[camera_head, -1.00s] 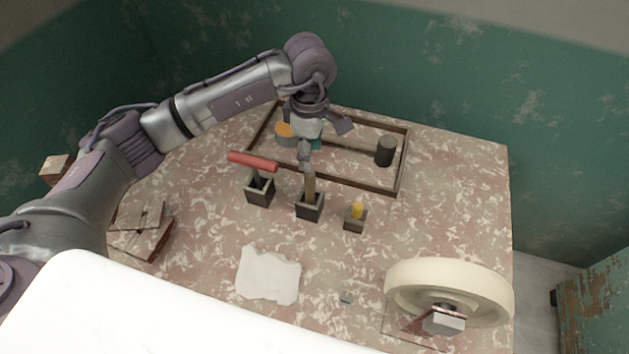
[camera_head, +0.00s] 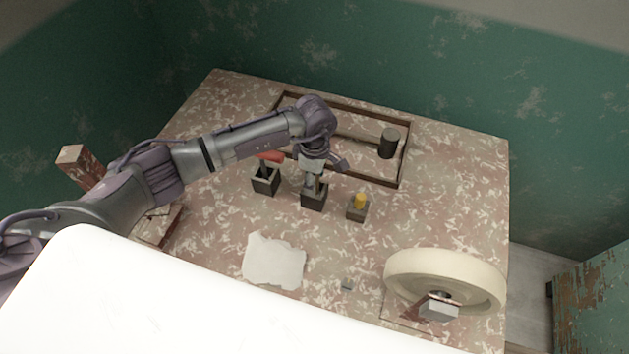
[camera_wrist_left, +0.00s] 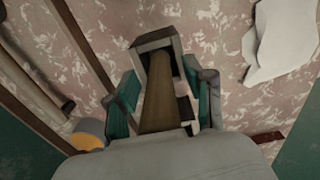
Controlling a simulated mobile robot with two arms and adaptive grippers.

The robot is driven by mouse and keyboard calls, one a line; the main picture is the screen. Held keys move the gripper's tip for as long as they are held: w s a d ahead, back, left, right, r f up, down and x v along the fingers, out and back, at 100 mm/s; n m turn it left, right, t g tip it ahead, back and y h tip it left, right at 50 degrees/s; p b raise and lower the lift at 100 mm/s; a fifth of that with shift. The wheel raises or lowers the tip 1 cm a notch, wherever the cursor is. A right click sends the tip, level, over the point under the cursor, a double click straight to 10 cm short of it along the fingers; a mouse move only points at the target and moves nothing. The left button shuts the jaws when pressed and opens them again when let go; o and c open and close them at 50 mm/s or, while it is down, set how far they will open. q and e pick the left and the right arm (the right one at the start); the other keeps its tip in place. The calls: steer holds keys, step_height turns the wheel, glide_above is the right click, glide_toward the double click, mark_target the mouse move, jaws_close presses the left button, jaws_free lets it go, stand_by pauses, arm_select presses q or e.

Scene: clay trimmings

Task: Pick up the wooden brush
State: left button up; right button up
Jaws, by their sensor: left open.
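The wooden brush stands in the middle dark square holder (camera_head: 314,200), and only a bit of its tan handle (camera_head: 321,184) shows in the head view. In the left wrist view the brown handle (camera_wrist_left: 160,98) runs between the two teal-lined fingers, with the holder (camera_wrist_left: 158,40) around its far end. My left gripper (camera_head: 315,182) is just above the middle holder, with its fingers open on either side of the handle. I cannot tell whether a finger touches it. My right gripper is not in view.
A red-handled tool (camera_head: 270,156) is in the left holder (camera_head: 265,184), close to my left arm. A small holder with a yellow item (camera_head: 360,201) stands to the right. A wooden frame (camera_head: 404,160) lies behind; a pale wheel (camera_head: 400,268) stands front right.

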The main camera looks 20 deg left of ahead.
arm_select(q)
jaws_close()
stand_by(0.3)
